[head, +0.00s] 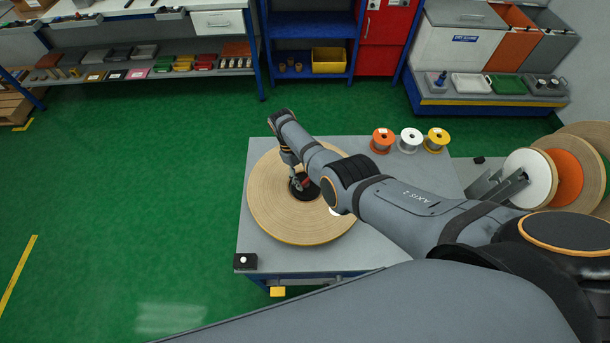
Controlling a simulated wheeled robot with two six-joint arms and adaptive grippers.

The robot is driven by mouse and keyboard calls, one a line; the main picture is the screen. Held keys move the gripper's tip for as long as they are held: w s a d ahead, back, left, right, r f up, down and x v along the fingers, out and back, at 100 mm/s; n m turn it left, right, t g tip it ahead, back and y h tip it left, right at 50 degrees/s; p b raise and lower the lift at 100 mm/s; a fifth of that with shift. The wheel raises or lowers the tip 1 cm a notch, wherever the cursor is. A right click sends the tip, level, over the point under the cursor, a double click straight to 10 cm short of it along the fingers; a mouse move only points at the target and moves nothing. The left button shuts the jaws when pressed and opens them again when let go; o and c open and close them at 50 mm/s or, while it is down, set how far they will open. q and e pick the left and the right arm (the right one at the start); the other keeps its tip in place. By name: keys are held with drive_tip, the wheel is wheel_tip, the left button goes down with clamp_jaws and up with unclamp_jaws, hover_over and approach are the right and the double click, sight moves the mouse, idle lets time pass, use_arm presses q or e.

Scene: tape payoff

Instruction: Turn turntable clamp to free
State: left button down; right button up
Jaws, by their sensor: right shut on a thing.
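The turntable clamp (311,190) is a dark round hub with a red part at the middle of a large tan round disc (275,222). The disc lies flat on a grey table (391,248). My right gripper (298,183) points down at the hub from above and is shut on the clamp. Its fingers are small in the picture and my own wrist and forearm cover the disc's right side. The clamp's exact turn position is too small to tell. My left gripper is not in view.
Three small spools, orange (382,140), white (410,140) and yellow (436,140), stand at the table's back right. A black box with a white button (245,261) sits at the front left corner. Large reels (567,178) stand at right. Green floor at left is clear.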

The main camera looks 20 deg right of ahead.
idle(0.3)
drive_tip(key=o, duration=1.2)
drive_tip(key=shift+c, duration=0.2)
drive_tip(key=v, duration=1.2)
drive_tip(key=shift+s+a, duration=0.1)
drive_tip(key=shift+a, duration=0.1)
